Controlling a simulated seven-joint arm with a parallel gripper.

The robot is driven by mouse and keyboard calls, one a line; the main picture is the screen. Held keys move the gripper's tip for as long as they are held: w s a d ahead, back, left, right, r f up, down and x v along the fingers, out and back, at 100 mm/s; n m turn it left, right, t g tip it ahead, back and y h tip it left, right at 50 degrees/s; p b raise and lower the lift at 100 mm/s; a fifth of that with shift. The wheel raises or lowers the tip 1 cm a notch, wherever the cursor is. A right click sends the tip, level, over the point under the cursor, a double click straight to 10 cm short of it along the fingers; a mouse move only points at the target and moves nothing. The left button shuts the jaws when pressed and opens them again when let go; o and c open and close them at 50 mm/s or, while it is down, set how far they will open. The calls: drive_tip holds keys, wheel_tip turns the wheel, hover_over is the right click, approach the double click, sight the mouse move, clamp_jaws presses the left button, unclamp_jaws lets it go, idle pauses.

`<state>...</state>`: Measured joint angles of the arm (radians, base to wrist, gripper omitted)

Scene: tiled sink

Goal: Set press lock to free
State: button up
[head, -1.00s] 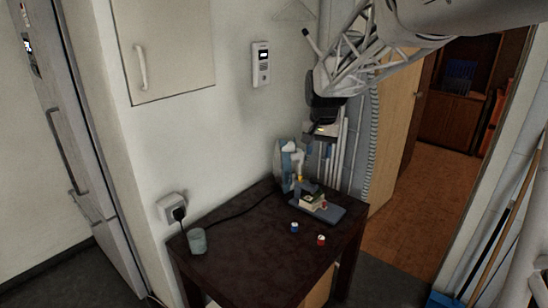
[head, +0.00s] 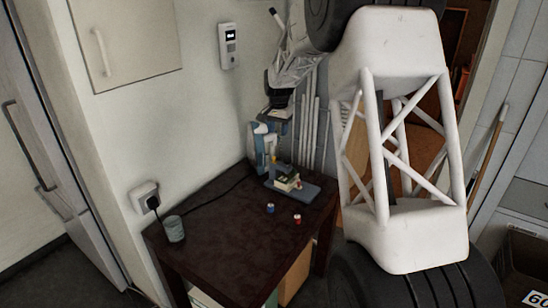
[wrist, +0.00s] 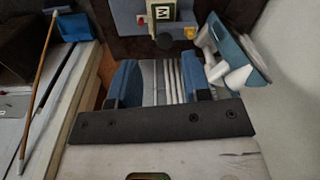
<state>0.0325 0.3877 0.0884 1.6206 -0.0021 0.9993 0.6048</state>
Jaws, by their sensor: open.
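The press (head: 262,143) is a small blue-and-white machine at the back of the dark table. It also shows at the upper right in the wrist view (wrist: 243,48). Its grey-blue base (head: 303,192) carries a small stack of green and pale blocks (head: 286,182). A yellow knob-like part shows in the wrist view (wrist: 190,32). I cannot tell which part is the lock or how it is set. My gripper (wrist: 163,82) has blue fingers, open and empty. In the head view my gripper (head: 279,122) is above and just right of the press, apparently not touching it.
The dark table (head: 215,230) holds a grey cup (head: 174,229), a blue can (head: 270,208) and a red can (head: 297,219). A cable runs to a wall socket (head: 145,196). Pale pipes (head: 310,125) stand behind the table. The table's front and middle are mostly clear.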

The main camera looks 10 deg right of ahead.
drive_tip(key=m, duration=0.2)
approach(274, 160)
drive_tip(key=shift+w+d+f+g, duration=0.1)
drive_tip(key=shift+w+f+g, duration=0.2)
drive_tip(key=shift+w, duration=0.4)
drive_tip(key=shift+f, duration=3.9)
clamp_jaws()
